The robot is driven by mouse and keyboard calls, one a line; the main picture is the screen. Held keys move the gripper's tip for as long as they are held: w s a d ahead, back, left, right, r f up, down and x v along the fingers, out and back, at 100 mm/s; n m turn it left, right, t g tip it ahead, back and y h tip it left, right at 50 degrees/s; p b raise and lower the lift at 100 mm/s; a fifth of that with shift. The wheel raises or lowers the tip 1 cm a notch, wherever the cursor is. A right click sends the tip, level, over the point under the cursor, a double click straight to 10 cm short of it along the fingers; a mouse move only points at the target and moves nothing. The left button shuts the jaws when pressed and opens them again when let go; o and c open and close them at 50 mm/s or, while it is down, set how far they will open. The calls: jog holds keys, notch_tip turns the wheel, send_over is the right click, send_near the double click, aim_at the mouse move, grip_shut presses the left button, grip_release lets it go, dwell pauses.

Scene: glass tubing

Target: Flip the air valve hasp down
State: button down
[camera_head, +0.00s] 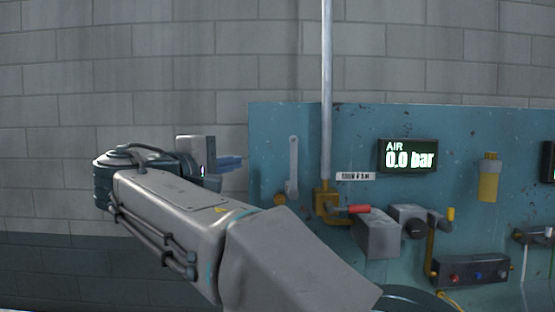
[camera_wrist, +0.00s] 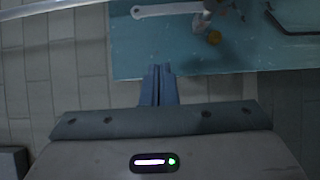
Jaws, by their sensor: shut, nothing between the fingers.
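The hasp (camera_head: 293,160) is a light grey bar standing upright on the blue panel, its rounded end at the top and its pivot at the bottom. It also shows in the wrist view (camera_wrist: 168,11), lying sideways near the top edge. A yellow-brown round piece (camera_head: 280,199) is beside its lower end. The brass air valve (camera_head: 325,199) with a red-tipped handle (camera_head: 357,210) is right of it on the pipe. My gripper (camera_head: 238,162) has blue fingers, shut and empty. They point right, near the panel's left edge, left of the hasp and apart from it in the picture.
The blue panel (camera_head: 350,125) also bears an AIR display (camera_head: 408,155) reading 0.0 bar, grey boxes (camera_head: 377,235) and a button box (camera_head: 473,271). A vertical pipe (camera_head: 327,90) runs down to the valve. My arm covers the panel's lower left.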

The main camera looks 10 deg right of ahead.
aim_at(293, 168)
jog(key=shift+d, duration=0.15)
jog(key=s+d+p+x, duration=0.2)
jog(key=x, duration=1)
jog(key=shift+w+d+p, duration=0.25)
jog(key=shift+w+p, duration=0.05)
jog(key=shift+f, duration=0.1)
